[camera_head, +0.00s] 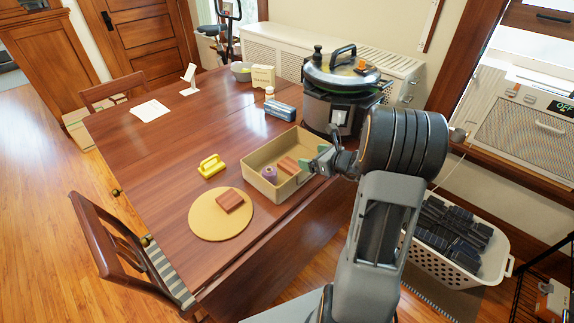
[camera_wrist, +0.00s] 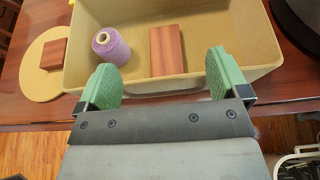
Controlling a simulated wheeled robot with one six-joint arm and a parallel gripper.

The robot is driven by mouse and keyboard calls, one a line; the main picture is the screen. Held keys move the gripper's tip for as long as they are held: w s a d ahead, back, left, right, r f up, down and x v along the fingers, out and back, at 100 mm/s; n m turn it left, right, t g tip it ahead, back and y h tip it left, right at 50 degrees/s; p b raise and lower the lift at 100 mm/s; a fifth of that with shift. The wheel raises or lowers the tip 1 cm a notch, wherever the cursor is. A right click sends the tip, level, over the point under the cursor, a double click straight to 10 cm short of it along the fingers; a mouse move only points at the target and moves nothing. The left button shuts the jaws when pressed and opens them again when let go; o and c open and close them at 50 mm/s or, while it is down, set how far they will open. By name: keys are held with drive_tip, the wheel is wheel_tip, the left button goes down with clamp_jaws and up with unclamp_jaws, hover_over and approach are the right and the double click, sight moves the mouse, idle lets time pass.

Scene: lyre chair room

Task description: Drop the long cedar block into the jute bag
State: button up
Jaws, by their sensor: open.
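A long reddish-brown wooden block (camera_wrist: 166,50), the cedar block by its look, lies inside a tan open-topped container (camera_head: 258,185); the block also shows in the head view (camera_head: 287,166). A purple spool (camera_wrist: 111,46) lies left of it in the container. A shorter, squarer reddish block (camera_head: 229,200) lies on a round tan mat (camera_head: 205,222). My gripper (camera_wrist: 161,72) is open and empty, its green fingers apart at the container's near rim in the wrist view, with the block ahead between their lines. I cannot make out a jute bag in either view.
A yellow-handled brush-like item (camera_head: 212,166) lies left of the container. A blue box (camera_head: 280,110) and a large pressure cooker (camera_head: 340,95) stand behind it. A white basket (camera_head: 455,265) of dark pieces stands on the floor at right. The table's left half is mostly clear.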

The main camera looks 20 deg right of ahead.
drive_tip(key=v, duration=0.9)
drive_tip(key=shift+s, duration=0.3)
drive_tip(key=shift+d+r, duration=0.1)
drive_tip(key=s+a+f+n+g+p, duration=0.2)
drive_tip(key=s+a+n+g, duration=0.65)
drive_tip(key=n, duration=0.65)
drive_tip(key=s+a+r+n+h+p, duration=0.2)
drive_tip(key=a+r+n, duration=0.3)
drive_tip(key=n, duration=0.3)
drive_tip(key=s+a+r+n+h+p, duration=0.2)
drive_tip(key=s+a+r+n+h, duration=0.1)
drive_tip(key=a+r+n, duration=0.3)
drive_tip(key=shift+r+n+h, duration=0.3)
drive_tip(key=shift+r+n, duration=0.55)
drive_tip(key=shift+n, duration=0.35)
